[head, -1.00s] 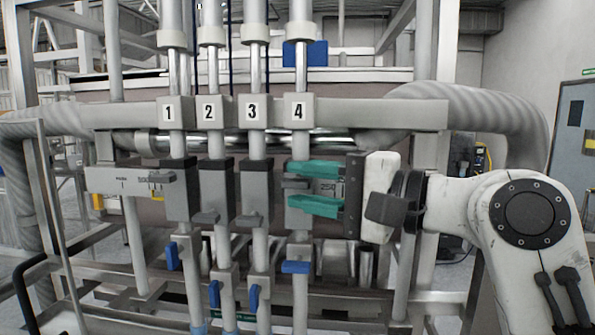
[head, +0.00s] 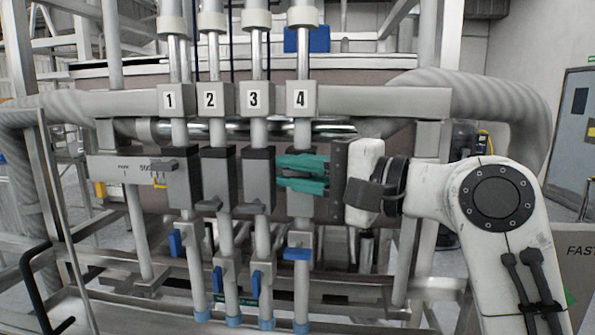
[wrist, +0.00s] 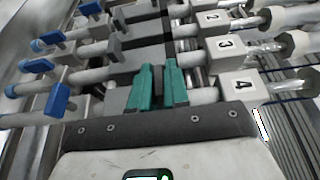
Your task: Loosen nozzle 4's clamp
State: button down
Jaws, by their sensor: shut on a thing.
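Nozzle 4 (head: 301,231) is the rightmost upright tube in the head view, below the block labelled 4 (head: 301,98). Its grey clamp body (head: 297,204) shows just under my fingers. My gripper (head: 278,171) reaches in from the right with its teal fingers across the front of this clamp. The fingers are close together, shut on the clamp's lever, which they mostly hide. In the wrist view, the fingers (wrist: 158,68) lie beside each other over the nozzle 4 tube, left of its label block (wrist: 238,87).
Nozzle 3's clamp (head: 259,180) stands close left of my fingertips. Nozzle 2's clamp (head: 218,178) and nozzle 1's clamp (head: 181,178) are further left. A blue valve handle (head: 296,254) sits below on nozzle 4. A horizontal rail (head: 385,102) runs above my gripper.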

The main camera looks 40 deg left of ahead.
jog(key=shift+h, duration=0.3)
jog(key=n+t+h, duration=0.1)
jog(key=h, duration=0.2)
jog(key=shift+h, duration=0.3)
jog(key=h, duration=0.2)
jog(key=n+t+h, duration=0.1)
jog(key=shift+n+t+h, duration=0.3)
jog(key=shift+h, duration=0.1)
jog(key=n+t+h, duration=0.1)
jog(key=t+h, duration=0.1)
jog(key=h, duration=0.1)
jog(key=shift+h, duration=0.4)
jog(key=t+h, duration=0.1)
jog(key=h, duration=0.2)
jog(key=shift+n+t, duration=0.4)
jog(key=shift+f+h, duration=0.1)
jog(key=shift+h, duration=0.3)
jog(key=c, duration=1.2)
grip_release()
